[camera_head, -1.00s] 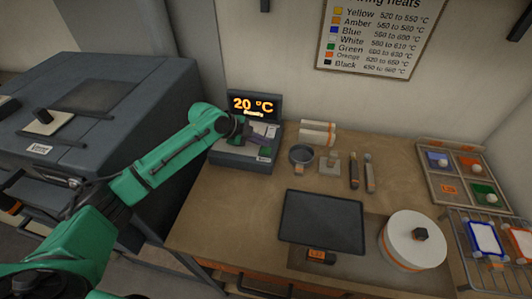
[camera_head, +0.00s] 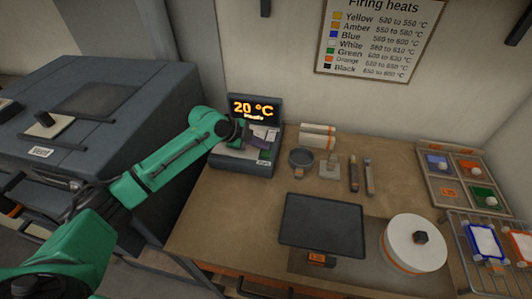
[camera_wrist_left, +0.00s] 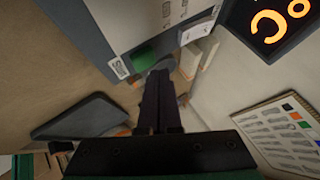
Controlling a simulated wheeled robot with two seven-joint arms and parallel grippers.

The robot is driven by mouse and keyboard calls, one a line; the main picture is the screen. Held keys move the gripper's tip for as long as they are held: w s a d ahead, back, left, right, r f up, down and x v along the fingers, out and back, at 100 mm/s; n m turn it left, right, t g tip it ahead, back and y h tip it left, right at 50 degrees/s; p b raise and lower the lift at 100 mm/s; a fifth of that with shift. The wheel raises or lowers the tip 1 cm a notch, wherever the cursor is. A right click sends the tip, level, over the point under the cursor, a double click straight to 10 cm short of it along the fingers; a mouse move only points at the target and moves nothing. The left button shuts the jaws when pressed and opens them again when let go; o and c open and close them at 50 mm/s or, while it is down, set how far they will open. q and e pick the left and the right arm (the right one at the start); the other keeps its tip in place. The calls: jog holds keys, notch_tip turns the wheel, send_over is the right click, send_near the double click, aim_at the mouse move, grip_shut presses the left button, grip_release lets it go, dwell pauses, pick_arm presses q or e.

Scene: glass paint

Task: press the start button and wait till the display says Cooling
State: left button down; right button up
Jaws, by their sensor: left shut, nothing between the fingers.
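The control unit (camera_head: 240,166) stands at the back left of the bench. Its dark display (camera_head: 254,109) reads 20 °C in orange, with a smaller word below that is too blurred to read surely. The green start button (camera_wrist_left: 150,54) shows in the left wrist view on the sloping panel, just beyond my fingertips. My left gripper (camera_head: 266,136) is shut and empty, held over the panel. It also shows in the left wrist view (camera_wrist_left: 160,74), its fingers together beside the green button; I cannot tell whether they touch it. My right gripper is not in view.
A large grey kiln (camera_head: 100,110) stands left of the bench. A dark mat (camera_head: 322,224), a round white lidded pot (camera_head: 414,246), a small dark cup (camera_head: 301,157) and tools lie to the right. A divided tray (camera_head: 450,188) and a wire rack (camera_head: 476,262) are at far right.

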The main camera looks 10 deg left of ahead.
aim_at(262, 153)
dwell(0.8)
pick_arm(q)
jog(key=shift+f+b, duration=0.35)
jog(key=shift+f, duration=0.05)
jog(key=shift+f+b, duration=0.4)
jog(key=shift+f, duration=0.1)
dwell(0.5)
jog(key=shift+r+p, duration=0.65)
jog(key=shift+r, duration=0.25)
jog(key=shift+r, duration=0.1)
notch_tip(262, 153, up, 5)
jog(key=p, duration=0.4)
